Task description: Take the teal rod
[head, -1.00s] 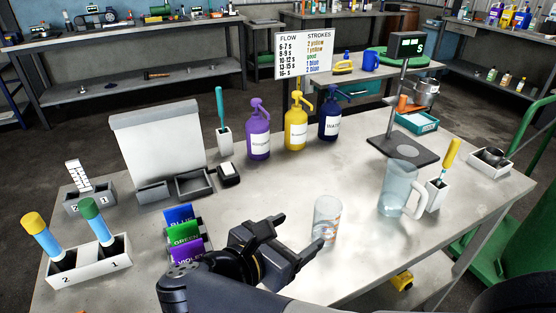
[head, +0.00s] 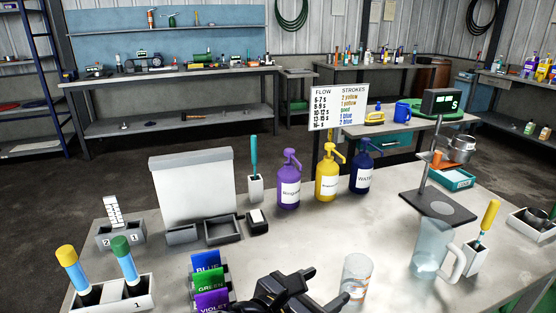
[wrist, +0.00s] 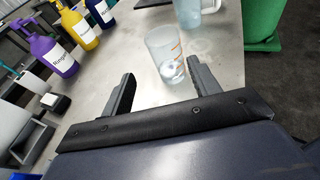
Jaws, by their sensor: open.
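The teal rod (head: 254,155) stands upright in a small white holder (head: 256,188) at the back of the table, between the grey upright panel and the purple pump bottle. My gripper (head: 295,283) is at the front of the table in the head view, well in front of and to the right of the rod. In the wrist view my gripper (wrist: 160,85) is open, its two fingers apart with nothing between them. A clear cup stands just beyond the fingers. The rod's holder shows only partly at the left edge of the wrist view.
Purple (head: 289,180), yellow (head: 327,175) and dark blue (head: 362,170) pump bottles stand right of the rod. A small black box (head: 257,222) sits in front of its holder. The clear cup (head: 355,278), pitcher (head: 432,250) and coloured cards (head: 209,282) are near the front.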

